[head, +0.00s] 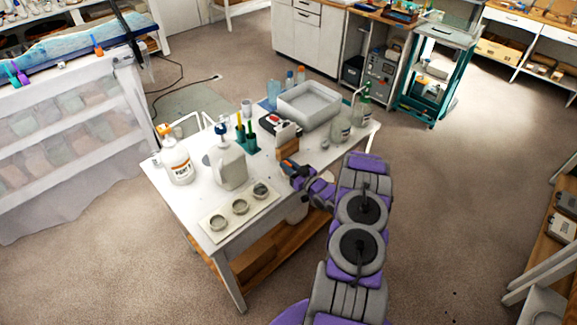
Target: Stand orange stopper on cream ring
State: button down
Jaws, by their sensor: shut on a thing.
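My gripper (289,168) is over the front right part of the white table. It is shut on a small orange piece, the orange stopper (288,162), which is partly hidden by the jaws. Three round pieces lie in a row on a cream tray at the table's front left: a pale-rimmed ring (218,223), a second one (240,207) and a darker-filled one (260,189). I cannot tell which of these, if any, is the cream ring. The gripper is to the right of the tray, apart from it.
A white jug (229,165) and an orange-topped bottle (176,160) stand behind the cream tray (208,216). A wooden block (287,138) stands just behind my gripper. Bare tabletop lies between tray and gripper.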

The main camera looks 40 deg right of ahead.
jog(key=shift+f, duration=0.25)
jog(key=shift+f, duration=0.25)
dwell(0.4)
jog(key=c, duration=0.9)
grip_release()
jog(key=shift+c, duration=0.2)
jog(key=s+d+p, duration=0.1)
jog(key=s+p, duration=0.2)
jog(key=s, duration=1.4)
notch_tip(320, 180, up, 4)
jog(key=shift+s+d+r+p, duration=0.15)
jog(key=shift+p, duration=0.45)
